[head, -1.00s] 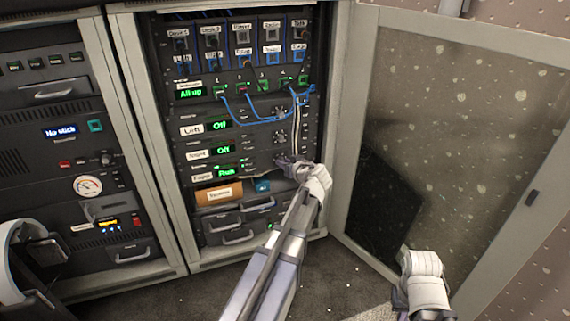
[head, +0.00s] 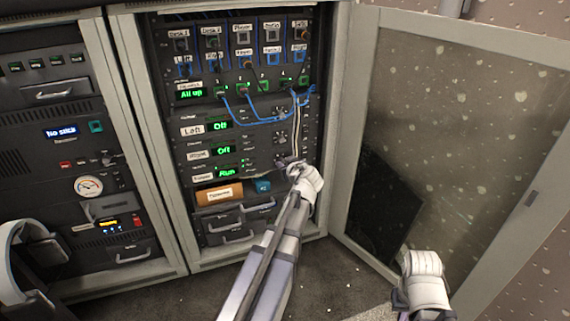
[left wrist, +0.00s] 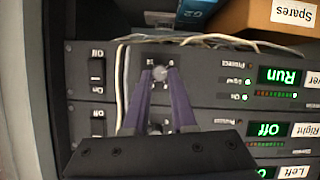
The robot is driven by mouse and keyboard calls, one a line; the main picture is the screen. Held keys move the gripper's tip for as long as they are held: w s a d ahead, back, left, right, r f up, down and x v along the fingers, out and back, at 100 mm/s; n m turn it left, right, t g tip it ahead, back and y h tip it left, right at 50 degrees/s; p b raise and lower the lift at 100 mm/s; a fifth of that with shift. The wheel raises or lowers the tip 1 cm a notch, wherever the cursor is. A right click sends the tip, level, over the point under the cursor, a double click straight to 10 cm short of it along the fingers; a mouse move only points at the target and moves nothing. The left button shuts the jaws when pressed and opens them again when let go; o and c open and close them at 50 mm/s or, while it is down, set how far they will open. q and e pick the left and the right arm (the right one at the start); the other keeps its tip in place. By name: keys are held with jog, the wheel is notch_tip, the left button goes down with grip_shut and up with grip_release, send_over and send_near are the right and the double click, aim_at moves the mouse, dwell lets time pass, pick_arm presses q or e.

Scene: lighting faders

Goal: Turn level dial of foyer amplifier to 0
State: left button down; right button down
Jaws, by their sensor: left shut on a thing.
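The foyer amplifier (head: 227,172) is the lowest of the three amplifiers in the open rack, and its green display reads "Run". It is at the top of the left wrist view (left wrist: 215,72), upside down, with the display (left wrist: 281,76) at the right. My left gripper (head: 287,162) is at the right part of its front. In the left wrist view, the purple fingers (left wrist: 160,76) are shut on the level dial (left wrist: 159,70), one on each side. The dial's pointer and scale cannot be read. Of my right arm, only a white wrist part shows at lower right; its gripper is not visible.
Amplifiers reading "Off" (head: 223,150) sit just above. A rocker switch (left wrist: 97,72) and white cables (left wrist: 122,85) are close to the dial. Blue patch cables (head: 262,119) hang above. A "Spares" box (head: 219,193) lies below. The open rack door (head: 455,110) stands at right.

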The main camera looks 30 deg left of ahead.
pick_arm(q)
jog(key=shift+s+a+f+n+t+h+b, duration=0.1)
jog(key=shift+s+n+t+h+b, duration=0.1)
jog(key=shift+n+t+h, duration=0.35)
jog(key=shift+s+a+n+t+h+b, duration=0.1)
jog(key=shift+n+t+h+b, duration=0.2)
jog(key=shift+n, duration=0.55)
jog(key=c, duration=0.7)
grip_release()
jog(key=shift+w, duration=0.1)
jog(key=shift+d, duration=0.1)
jog(key=p+v, duration=0.3)
jog(key=v, duration=0.4)
jog(key=shift+s+d, duration=0.25)
jog(key=shift+s, duration=0.05)
